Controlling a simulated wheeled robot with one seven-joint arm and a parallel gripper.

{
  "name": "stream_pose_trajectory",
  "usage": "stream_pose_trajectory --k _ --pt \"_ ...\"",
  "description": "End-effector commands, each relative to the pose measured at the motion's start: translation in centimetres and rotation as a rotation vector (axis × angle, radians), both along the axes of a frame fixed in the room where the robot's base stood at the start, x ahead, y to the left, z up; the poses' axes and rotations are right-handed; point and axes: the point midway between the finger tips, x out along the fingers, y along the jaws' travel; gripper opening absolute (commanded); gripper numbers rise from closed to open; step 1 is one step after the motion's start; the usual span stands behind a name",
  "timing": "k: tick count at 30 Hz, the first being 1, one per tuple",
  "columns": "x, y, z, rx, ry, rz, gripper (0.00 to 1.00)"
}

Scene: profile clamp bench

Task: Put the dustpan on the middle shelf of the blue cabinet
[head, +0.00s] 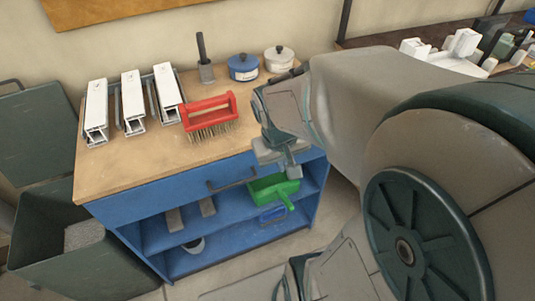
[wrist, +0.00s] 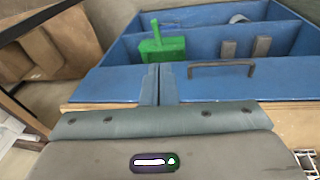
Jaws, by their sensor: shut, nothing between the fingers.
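The green dustpan (head: 268,190) sits on the shelf below the drawer of the blue cabinet (head: 137,203), at the right end. Its handle points out toward the cabinet's open front. The wrist view shows the dustpan (wrist: 160,46) just beyond my fingertips, with its handle upward in the picture. My gripper (head: 291,174) is shut and empty, in front of the cabinet at about drawer height. In the wrist view my gripper (wrist: 154,68) has its two fingers together. The fingers hide a little of the dustpan in the head view; I cannot tell whether they touch it.
A drawer handle (head: 232,184) juts out near my gripper. Two grey blocks (head: 207,206) share the dustpan's shelf. The wooden top holds a red brush (head: 209,112), white profiles (head: 133,100) and lidded pots (head: 243,66). A dark bin (head: 62,252) stands left.

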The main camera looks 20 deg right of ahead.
Motion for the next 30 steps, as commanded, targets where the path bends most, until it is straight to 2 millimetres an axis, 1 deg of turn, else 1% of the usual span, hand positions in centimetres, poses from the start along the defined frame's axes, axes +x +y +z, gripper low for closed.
stream_pose_trajectory --k 1,5,6,8,9,11,12,15,18,21,26,30 --pt "0.5 -1.4 -3.6 -0.017 0.037 -0.009 0.00" --pt "1.6 -4.1 -9.5 -0.041 0.097 0.001 0.00" --pt "1.9 -4.9 -11.4 -0.040 0.114 0.007 0.00" --pt "2.1 -6.0 -14.3 -0.033 0.135 0.016 0.00" --pt "2.3 -6.6 -16.2 -0.023 0.147 0.022 0.00" --pt "2.4 -7.5 -19.0 -0.003 0.161 0.031 0.00" --pt "2.4 -8.0 -20.8 0.014 0.168 0.036 0.00" --pt "2.4 -8.8 -24.8 0.059 0.173 0.051 0.00" --pt "2.4 -9.2 -27.7 0.102 0.169 0.064 0.00" --pt "2.4 -9.3 -29.4 0.133 0.161 0.071 0.00" --pt "2.5 -9.4 -30.8 0.154 0.153 0.075 0.00" --pt "2.5 -9.3 -32.5 0.155 0.153 0.078 0.00"
